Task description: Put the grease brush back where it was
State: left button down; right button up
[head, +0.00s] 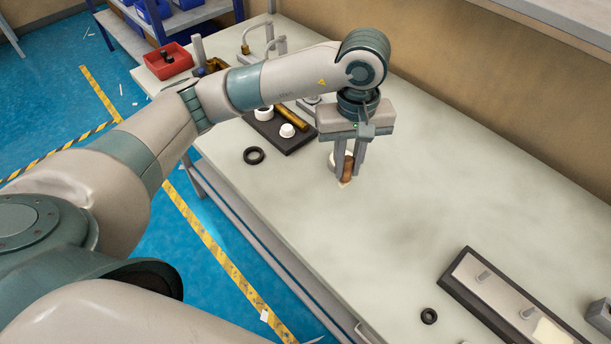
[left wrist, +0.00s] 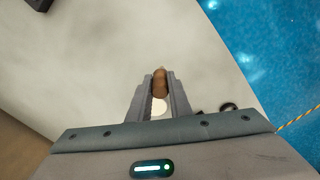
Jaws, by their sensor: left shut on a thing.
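My left gripper (head: 352,172) points down over the pale workbench (head: 430,190), its two fingers closed on the brown handle of the grease brush (head: 347,168). The brush is roughly upright, with a small pale tip below the fingers; I cannot tell whether the tip touches the bench. In the left wrist view, the brush (left wrist: 160,84) sits between the fingertips of the gripper (left wrist: 160,90). A white round thing (head: 333,158), perhaps a grease pot, stands just behind the fingers and is partly hidden. My right gripper is not in view.
A dark tray (head: 291,148) with white parts and a brass cylinder (head: 291,118) lies left of the gripper. A black ring (head: 254,155) lies near the front edge. A red bin (head: 168,61) stands far left; a dark-framed fixture (head: 500,295) is at lower right. The middle bench is clear.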

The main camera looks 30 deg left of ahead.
pick_arm(q)
jog(key=a+f+p, duration=0.3)
jog(key=a+f, duration=0.2)
jog(key=a, duration=0.4)
jog(key=shift+a+f, duration=0.3)
jog(key=shift+f, duration=0.05)
jog(key=shift+f, duration=0.1)
notch_tip(320, 180, down, 3)
jog(key=shift+f+p, duration=0.1)
jog(key=shift+p, duration=1.1)
jog(key=shift+f, duration=0.3)
jog(key=shift+f, duration=0.1)
